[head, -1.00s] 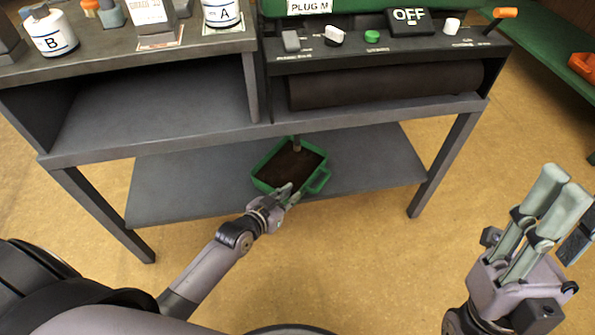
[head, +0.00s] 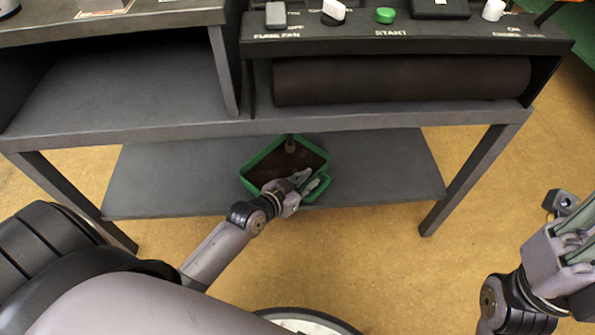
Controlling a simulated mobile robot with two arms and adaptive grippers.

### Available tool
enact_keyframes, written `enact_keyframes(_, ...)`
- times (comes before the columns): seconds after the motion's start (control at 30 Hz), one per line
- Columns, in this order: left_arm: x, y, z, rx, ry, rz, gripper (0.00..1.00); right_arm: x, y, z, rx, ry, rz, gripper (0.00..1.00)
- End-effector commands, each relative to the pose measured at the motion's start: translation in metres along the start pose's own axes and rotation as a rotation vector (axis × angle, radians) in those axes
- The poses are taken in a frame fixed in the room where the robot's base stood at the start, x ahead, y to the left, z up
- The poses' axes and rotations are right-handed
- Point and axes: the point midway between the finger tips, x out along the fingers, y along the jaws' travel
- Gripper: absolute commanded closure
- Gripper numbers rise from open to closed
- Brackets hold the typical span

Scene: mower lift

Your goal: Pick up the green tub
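The green tub (head: 253,162) stands on the lower shelf (head: 385,165) under the bench and holds dark brown material. A handle (head: 322,190) sticks out at its front right. My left gripper (head: 303,183) is at the tub's front edge, beside the handle, with its fingers over or against the rim. The view is too small to tell whether its fingers are closed on anything. My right gripper (head: 575,245) is at the right edge, away from the tub, with its fingertips cut off by the frame.
The bench's upper deck (head: 180,128) overhangs the shelf, with a dark roller (head: 400,80) and a control panel (head: 420,28) above. A bench leg (head: 470,180) stands at right. The floor (head: 400,270) in front is clear.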

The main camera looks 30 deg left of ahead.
Motion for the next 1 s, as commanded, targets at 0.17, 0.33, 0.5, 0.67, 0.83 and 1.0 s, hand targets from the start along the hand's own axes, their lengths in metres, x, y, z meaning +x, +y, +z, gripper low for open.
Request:
enact_keyframes(0.17,0.0001,-0.0007,0.0033,0.0,0.0,0.0,0.84,0.0025,-0.0005,-0.0006,-0.002,0.016,-0.006,0.69)
enact_keyframes(0.33,-0.0001,-0.0007,0.0026,0.0,0.0,0.0,0.84,0.0032,-0.0005,-0.0005,-0.002,0.015,-0.006,0.69)
enact_keyframes(0.5,0.0,-0.0007,0.0026,0.0,0.0,0.0,0.95,0.003,-0.0005,-0.0005,-0.002,0.015,-0.006,0.69)
enact_keyframes(0.67,0.0,-0.0007,0.0027,0.0,0.0,0.0,1.0,0.003,-0.0006,-0.0004,-0.002,0.015,-0.006,0.69)
enact_keyframes(0.83,0.0001,-0.0007,0.0027,0.0,0.0,0.0,1.0,0.0029,-0.0006,-0.0004,-0.001,0.015,-0.006,0.69)
enact_keyframes(1.0,0.0001,-0.0006,0.0028,-0.001,0.0,0.0,1.0,0.0028,-0.0006,-0.0003,-0.001,0.015,-0.006,0.69)
